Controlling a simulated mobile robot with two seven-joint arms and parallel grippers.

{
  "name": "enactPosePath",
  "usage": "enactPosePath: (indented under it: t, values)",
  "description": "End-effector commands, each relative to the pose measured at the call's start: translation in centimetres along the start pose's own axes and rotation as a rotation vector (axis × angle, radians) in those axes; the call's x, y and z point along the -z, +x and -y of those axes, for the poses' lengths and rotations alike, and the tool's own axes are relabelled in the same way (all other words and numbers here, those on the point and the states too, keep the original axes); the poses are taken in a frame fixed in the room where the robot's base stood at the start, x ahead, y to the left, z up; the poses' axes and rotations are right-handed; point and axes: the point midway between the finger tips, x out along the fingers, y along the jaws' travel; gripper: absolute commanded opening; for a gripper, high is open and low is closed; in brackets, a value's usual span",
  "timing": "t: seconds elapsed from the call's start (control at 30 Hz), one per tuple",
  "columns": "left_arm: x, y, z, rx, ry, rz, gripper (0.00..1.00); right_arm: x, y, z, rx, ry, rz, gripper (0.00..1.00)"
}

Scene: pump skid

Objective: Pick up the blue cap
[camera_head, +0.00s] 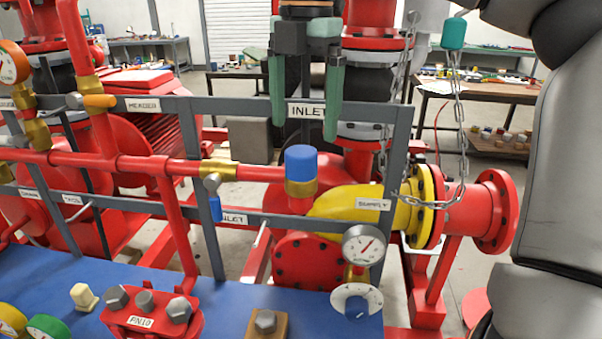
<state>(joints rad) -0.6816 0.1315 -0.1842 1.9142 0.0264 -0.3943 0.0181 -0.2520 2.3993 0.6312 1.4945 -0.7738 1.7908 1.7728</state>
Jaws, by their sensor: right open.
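The blue cap (301,163) sits upright on a brass fitting (301,188) at the right end of the red horizontal pipe. My right gripper (304,126) has green fingers pointing down and spread apart, with nothing between them. In the picture its fingertips are just above the cap, one toward each side of it. The fingers look clear of the cap, but how near they are in depth I cannot tell. My left gripper is not in view.
A grey frame (401,150) with label plates stands around the pipe. A yellow elbow (340,201), a pressure gauge (364,244) and a small blue valve handle (215,208) are close by. A teal piece (454,33) and chain hang at right. The blue bench (240,308) holds several fittings.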

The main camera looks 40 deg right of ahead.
Motion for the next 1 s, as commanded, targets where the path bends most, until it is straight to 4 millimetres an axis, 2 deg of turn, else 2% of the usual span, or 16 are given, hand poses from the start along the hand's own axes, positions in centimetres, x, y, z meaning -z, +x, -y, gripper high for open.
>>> enactPosePath:
  t: [0.3, 0.63, 1.0]
  values:
    - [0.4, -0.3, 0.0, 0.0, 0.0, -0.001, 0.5, 0.5, 4.1, 0.1, 0.002, -0.002, -0.002, 0.94]
    - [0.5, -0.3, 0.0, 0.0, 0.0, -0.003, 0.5, 0.5, 4.7, 0.1, 0.0, 0.001, 0.0, 0.92]
    - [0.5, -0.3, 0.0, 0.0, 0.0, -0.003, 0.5, 0.5, 4.7, 0.1, 0.0, 0.001, 0.0, 0.51]
